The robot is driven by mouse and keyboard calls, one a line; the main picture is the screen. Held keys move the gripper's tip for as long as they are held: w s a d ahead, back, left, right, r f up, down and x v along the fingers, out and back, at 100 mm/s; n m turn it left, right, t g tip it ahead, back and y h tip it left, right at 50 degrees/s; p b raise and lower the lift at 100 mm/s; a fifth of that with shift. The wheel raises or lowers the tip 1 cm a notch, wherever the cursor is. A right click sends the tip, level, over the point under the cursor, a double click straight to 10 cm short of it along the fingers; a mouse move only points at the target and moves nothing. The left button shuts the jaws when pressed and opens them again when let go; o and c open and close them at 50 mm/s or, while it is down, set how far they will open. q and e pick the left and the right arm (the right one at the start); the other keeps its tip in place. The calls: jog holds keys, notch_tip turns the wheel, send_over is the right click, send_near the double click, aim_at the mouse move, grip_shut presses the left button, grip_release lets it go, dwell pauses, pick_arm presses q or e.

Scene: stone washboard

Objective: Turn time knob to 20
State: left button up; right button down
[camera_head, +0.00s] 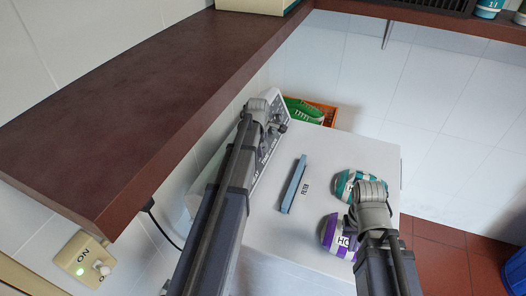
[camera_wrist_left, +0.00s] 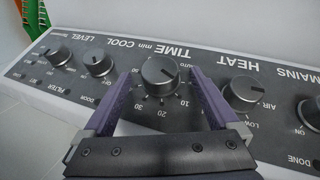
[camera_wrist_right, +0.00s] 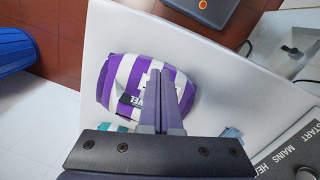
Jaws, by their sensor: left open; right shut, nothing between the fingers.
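The time knob (camera_wrist_left: 160,73) is a round black knob on the dark control panel, seen upside down in the left wrist view. Its scale shows 10, 20 and 30 on the side toward my gripper, with AUTO on the right. I cannot read its pointer surely. My left gripper (camera_wrist_left: 164,74) is open, one finger on each side of the knob; I cannot tell whether they touch it. In the head view, my left gripper (camera_head: 274,112) is at the panel (camera_head: 266,148). My right gripper (camera_wrist_right: 162,72) is shut and empty over a purple-striped rolled towel (camera_wrist_right: 118,83).
The cool knob (camera_wrist_left: 98,64) and heat knob (camera_wrist_left: 243,92) flank the time knob. A blue filter piece (camera_head: 294,184) and a teal-striped towel (camera_head: 345,184) are on the white machine top (camera_head: 270,215). A brown shelf (camera_head: 130,85) overhangs the left side.

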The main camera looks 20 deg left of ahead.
pick_arm(q)
jog(key=shift+b+x, duration=0.4)
jog(key=shift+x, duration=0.5)
pick_arm(e)
jog(key=shift+f, duration=0.75)
pick_arm(q)
jog(key=shift+r, duration=0.1)
jog(key=c, duration=1.4)
pick_arm(e)
jog(key=shift+r, duration=0.1)
